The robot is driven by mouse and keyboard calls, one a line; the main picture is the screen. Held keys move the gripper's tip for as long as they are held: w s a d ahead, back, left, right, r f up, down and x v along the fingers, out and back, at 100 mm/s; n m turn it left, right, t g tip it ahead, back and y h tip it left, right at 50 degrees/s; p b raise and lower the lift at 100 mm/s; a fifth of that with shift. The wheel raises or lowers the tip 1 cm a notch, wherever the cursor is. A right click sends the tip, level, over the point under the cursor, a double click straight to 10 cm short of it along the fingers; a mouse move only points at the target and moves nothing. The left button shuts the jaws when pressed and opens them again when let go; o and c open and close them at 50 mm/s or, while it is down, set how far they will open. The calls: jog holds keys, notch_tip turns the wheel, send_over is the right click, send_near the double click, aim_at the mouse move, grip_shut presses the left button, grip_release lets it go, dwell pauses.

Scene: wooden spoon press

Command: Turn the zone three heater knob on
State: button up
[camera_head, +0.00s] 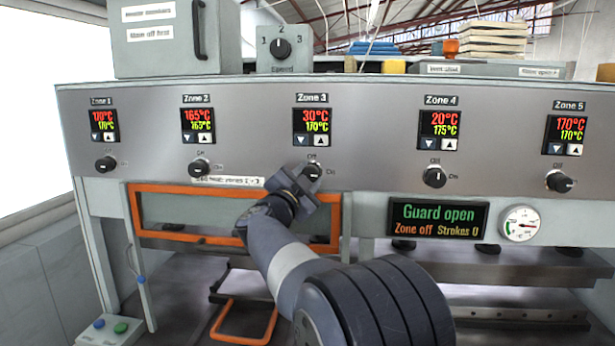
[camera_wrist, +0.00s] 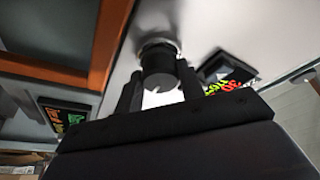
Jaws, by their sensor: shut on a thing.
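The zone three heater knob (camera_head: 312,171) is a small dark knob below the Zone 3 display (camera_head: 313,127), which reads 30°C in red over 170°C. My gripper (camera_head: 301,180) reaches up to it from below and partly covers it. In the wrist view the black knob (camera_wrist: 158,62) sits on its pale round base, with a finger of my gripper (camera_wrist: 160,92) on each side of it. The fingers are shut on the knob. I cannot tell which way its pointer faces.
Similar knobs flank it, for Zone 2 (camera_head: 199,166) and Zone 4 (camera_head: 434,177). Below hang an orange-framed guard window (camera_head: 190,241) and a display (camera_head: 438,219) reading "Guard open, Zone off, Strokes 0". A pressure gauge (camera_head: 520,223) is at the right.

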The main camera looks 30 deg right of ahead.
dwell(0.4)
jog(key=o, duration=1)
jog(key=b+v, duration=0.3)
jog(key=v, duration=0.7)
jog(key=shift+s+a+f, duration=0.1)
jog(key=shift+s+a, duration=0.1)
jog(key=shift+a, duration=0.1)
jog(key=p+x, duration=0.3)
jog(key=x, duration=0.7)
jog(key=shift+w+d, duration=0.2)
jog(key=shift+d, duration=0.15)
